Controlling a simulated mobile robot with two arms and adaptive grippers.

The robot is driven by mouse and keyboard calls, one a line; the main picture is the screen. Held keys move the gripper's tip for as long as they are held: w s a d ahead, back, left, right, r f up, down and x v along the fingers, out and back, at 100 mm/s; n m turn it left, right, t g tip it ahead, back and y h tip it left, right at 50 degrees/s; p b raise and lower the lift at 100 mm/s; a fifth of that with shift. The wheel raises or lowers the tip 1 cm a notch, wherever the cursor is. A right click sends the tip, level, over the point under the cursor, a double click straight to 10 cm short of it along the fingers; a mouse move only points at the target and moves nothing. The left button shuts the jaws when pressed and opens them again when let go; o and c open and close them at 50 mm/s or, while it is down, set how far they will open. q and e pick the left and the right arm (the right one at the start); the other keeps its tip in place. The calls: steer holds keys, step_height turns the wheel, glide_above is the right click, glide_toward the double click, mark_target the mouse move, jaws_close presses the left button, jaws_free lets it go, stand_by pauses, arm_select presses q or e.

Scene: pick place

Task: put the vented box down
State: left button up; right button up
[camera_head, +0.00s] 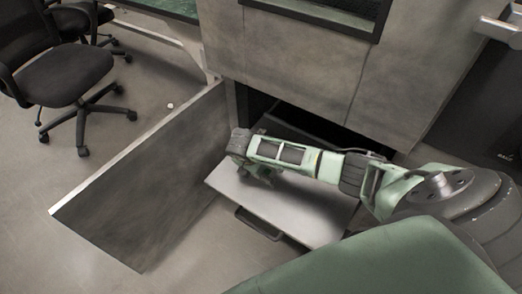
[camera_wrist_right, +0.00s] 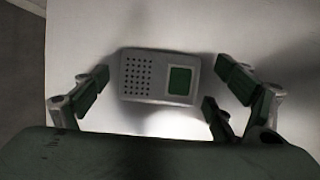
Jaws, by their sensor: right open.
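The vented box (camera_wrist_right: 153,76) is a small grey block with a grid of dark holes and a dark green panel. In the right wrist view it rests on a pale flat surface (camera_wrist_right: 200,25). My right gripper (camera_wrist_right: 158,92) is open, with its fingers on either side of the box and visible gaps between. In the head view my right gripper (camera_head: 262,174) is low over the pale pulled-out shelf (camera_head: 310,212), and the box is hidden there. My left gripper is not in view.
A grey cabinet (camera_head: 300,65) stands behind the shelf, with a dark opening above it. An open door panel (camera_head: 145,185) borders the left side. A dark handle (camera_head: 258,224) is at the shelf's front edge. An office chair (camera_head: 65,75) stands far left.

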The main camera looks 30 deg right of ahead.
steer(key=shift+a+r, duration=0.1)
steer(key=shift+r, duration=0.2)
steer(key=shift+p+v, duration=0.7)
steer(key=shift+v, duration=0.55)
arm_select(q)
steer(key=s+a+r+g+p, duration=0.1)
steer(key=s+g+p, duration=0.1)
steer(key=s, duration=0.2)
arm_select(e)
steer(key=v, duration=0.4)
steer(key=shift+w, duration=0.1)
steer(key=w+v, duration=0.1)
steer(key=v, duration=0.4)
steer(key=s+a+f+m+y, duration=0.45)
steer(key=s+a+m, duration=0.35)
steer(key=s+a, duration=0.35)
arm_select(q)
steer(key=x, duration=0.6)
steer(key=shift+p, duration=0.45)
arm_select(e)
steer(key=s+d+m+t, duration=0.1)
steer(key=s+d+m, duration=0.2)
steer(key=s+m, duration=0.8)
steer(key=shift+s+d+f+m, duration=0.2)
steer(key=shift+s+d+m, duration=0.2)
steer(key=shift+m, duration=0.4)
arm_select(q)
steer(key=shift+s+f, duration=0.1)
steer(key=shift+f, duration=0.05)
